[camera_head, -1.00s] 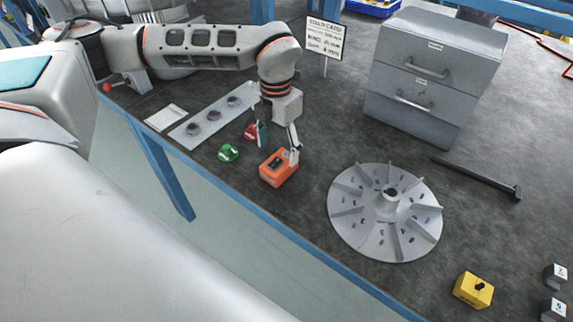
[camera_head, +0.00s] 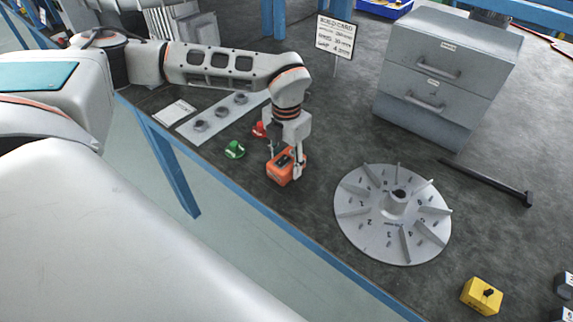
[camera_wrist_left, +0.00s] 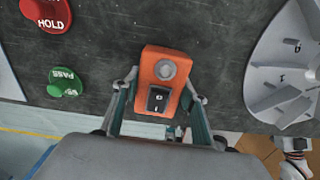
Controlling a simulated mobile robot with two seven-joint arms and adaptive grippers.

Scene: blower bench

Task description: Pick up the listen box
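The orange box (camera_head: 285,171), which I take as the listen box, sits on the dark bench top near its front edge. In the left wrist view the box (camera_wrist_left: 167,72) shows a round grey disc and a black rocker switch on top. My left gripper (camera_head: 284,166) is lowered over it with one finger on each side. In the wrist view the fingertips (camera_wrist_left: 168,85) are close to the box's sides, and narrow gaps seem to show, so the gripper looks open. My right gripper is not in view.
A green PASS button (camera_head: 234,150) and a red HOLD button (camera_head: 260,130) stand left of the box. A finned grey wheel (camera_head: 375,236) lies to the right. A yellow box (camera_head: 481,297), a drawer cabinet (camera_head: 447,75) and a black bar (camera_head: 487,183) are farther off.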

